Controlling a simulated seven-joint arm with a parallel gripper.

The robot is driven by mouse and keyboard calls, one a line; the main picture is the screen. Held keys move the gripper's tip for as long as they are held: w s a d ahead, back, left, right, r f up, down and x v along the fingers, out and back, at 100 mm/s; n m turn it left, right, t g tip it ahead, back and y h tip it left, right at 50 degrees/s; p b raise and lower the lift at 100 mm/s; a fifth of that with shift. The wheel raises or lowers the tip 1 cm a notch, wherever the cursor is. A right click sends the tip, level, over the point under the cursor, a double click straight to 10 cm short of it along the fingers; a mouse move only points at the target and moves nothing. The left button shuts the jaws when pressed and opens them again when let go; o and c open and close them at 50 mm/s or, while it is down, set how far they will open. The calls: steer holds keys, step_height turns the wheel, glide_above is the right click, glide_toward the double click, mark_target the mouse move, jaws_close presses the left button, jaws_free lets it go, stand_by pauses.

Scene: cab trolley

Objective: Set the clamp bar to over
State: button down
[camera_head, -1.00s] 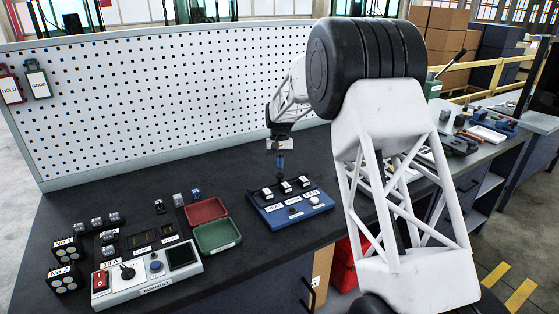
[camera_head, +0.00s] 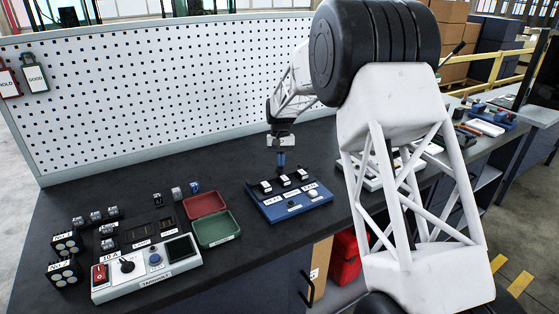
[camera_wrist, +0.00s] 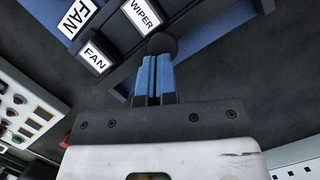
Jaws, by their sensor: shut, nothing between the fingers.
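A blue fixture (camera_head: 268,212) stands on the dark bench, with several white-topped modules along its back. In the wrist view, module labels read FAN (camera_wrist: 95,59) and WIPER (camera_wrist: 142,14). A dark bar with a round black knob (camera_wrist: 162,42), which looks like the clamp bar, runs beside the modules. Its full length and exact setting cannot be told. My gripper (camera_head: 281,168) points down at the back of the fixture. In the wrist view its blue fingers (camera_wrist: 154,60) are shut with nothing between them, tips right at the knob; whether they touch it is unclear.
Left of the fixture are a red tray (camera_head: 189,207), a green tray (camera_head: 217,243) and a grey test box (camera_head: 150,289) with a knob and switch. A white pegboard (camera_head: 150,105) stands behind. My arm blocks part of the bench at right.

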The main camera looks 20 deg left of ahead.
steer(key=shift+f, duration=0.25)
steer(key=shift+w, duration=0.1)
steer(key=shift+w+a+r, duration=0.1)
steer(key=shift+w+a, duration=0.1)
steer(key=shift+w, duration=0.4)
steer(key=w+v, duration=0.2)
steer(key=v, duration=0.9)
steer(key=shift+a, duration=0.4)
steer(key=shift+w, duration=0.1)
steer(key=w+a, duration=0.2)
steer(key=shift+w+a, duration=0.3)
steer(key=shift+w, duration=0.05)
